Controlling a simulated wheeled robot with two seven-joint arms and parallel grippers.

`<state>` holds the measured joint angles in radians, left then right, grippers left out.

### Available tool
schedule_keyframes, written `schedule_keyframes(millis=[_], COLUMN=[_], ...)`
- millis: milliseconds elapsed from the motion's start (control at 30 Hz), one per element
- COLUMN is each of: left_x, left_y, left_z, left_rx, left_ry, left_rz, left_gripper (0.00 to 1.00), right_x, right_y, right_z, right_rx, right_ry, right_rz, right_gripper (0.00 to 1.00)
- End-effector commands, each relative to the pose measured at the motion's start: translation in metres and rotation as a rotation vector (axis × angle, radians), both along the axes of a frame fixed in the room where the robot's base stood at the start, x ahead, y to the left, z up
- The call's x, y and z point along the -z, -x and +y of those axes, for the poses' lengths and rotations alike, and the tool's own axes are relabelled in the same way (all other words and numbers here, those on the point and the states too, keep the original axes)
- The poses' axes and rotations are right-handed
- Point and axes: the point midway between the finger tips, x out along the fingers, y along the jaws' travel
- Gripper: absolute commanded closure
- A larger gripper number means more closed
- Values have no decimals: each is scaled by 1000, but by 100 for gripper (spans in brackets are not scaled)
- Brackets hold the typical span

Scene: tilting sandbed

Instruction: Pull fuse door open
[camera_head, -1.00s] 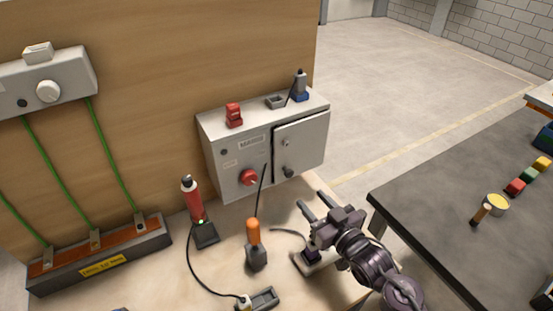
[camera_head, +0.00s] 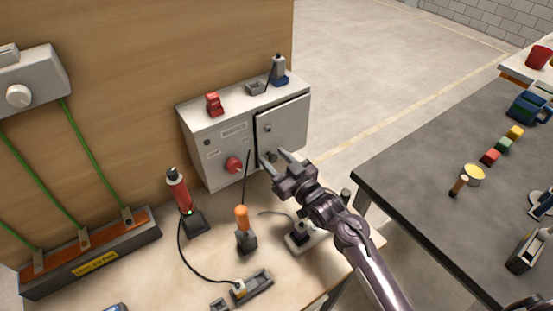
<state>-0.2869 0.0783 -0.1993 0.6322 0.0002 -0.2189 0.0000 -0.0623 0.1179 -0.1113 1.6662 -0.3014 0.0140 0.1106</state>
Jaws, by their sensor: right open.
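The fuse door (camera_head: 284,124) is the grey panel on the right half of a grey electrical box (camera_head: 212,140) against the wooden wall. A dark line runs down its left edge; it looks closed or nearly so. A dark knob (camera_head: 271,157) sits low on the door, partly hidden by my gripper. My right gripper (camera_head: 272,156) is open, its two fingers pointing at the box, one on each side of the knob in the picture. I cannot tell whether they touch it. My left gripper is not in view.
A red knob (camera_head: 233,164) is on the box's left half. On the bench stand a red cylinder tool (camera_head: 179,192), an orange-handled tool (camera_head: 242,219) and a cabled device (camera_head: 253,287). A dark table (camera_head: 420,180) with small items is at right.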

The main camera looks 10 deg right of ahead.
Motion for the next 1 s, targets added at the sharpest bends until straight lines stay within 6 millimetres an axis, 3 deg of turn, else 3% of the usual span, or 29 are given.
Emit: schedule_keyframes(millis=[100, 433, 733, 1000], left_x=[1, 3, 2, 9], left_y=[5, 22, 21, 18], left_z=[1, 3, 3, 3], left_rx=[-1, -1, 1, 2], left_ry=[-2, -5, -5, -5], left_rz=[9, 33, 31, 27], left_gripper=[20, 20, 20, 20], right_x=[0, 0, 0, 2], right_y=[0, 0, 3, 24], right_z=[0, 0, -5, -30], right_rx=[0, 0, -30, -250], right_ry=[0, 0, 4, 10], right_rz=[0, 0, -3, -5], right_gripper=[58, 100, 100, 100])
